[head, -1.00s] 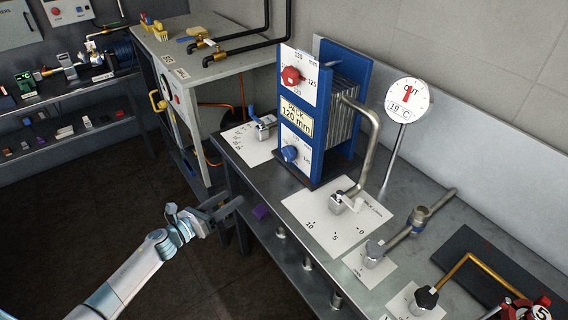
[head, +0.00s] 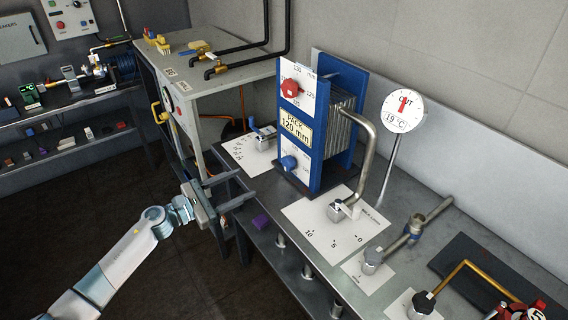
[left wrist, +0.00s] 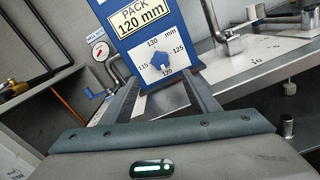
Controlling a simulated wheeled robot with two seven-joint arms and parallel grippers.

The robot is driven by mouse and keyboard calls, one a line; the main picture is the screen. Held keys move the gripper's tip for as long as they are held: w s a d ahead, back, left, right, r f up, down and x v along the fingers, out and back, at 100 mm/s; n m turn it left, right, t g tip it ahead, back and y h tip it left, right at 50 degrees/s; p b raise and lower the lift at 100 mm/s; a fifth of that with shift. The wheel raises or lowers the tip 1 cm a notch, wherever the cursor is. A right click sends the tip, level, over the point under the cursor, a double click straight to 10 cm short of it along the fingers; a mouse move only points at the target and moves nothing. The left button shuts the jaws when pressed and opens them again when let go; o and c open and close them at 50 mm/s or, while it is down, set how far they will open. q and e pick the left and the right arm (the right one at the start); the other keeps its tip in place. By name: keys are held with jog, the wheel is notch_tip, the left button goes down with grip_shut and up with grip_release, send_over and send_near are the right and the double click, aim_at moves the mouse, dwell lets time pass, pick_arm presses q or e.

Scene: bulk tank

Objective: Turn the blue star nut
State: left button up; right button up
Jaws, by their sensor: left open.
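The blue star nut (head: 289,163) sits low on the front plate of the blue plate pack, on a white dial marked in mm. In the left wrist view the star nut (left wrist: 160,58) shows just beyond and between my fingers, with numbers 115, 120, 125 and 130 around it. My left gripper (head: 236,188) is open and empty, in front of the bench edge and left of the nut. It stands apart from the nut. In the left wrist view its two fingers (left wrist: 163,95) point towards the pack. My right gripper is not in view.
A red star nut (head: 290,88) sits higher on the same pack, above the sign (head: 296,128) reading PACK 120 mm. A blue-handled valve (head: 264,136) stands left of the pack. A bent pipe (head: 364,160) and gauge (head: 404,110) stand right. Open floor lies left.

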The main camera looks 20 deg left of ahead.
aim_at(286, 164)
pick_arm(q)
jog(key=p+x, duration=0.5)
jog(key=x, duration=1)
jog(key=shift+r, duration=0.1)
jog(key=shift+w+d, duration=0.35)
jog(key=shift+w, duration=0.05)
jog(key=c, duration=1)
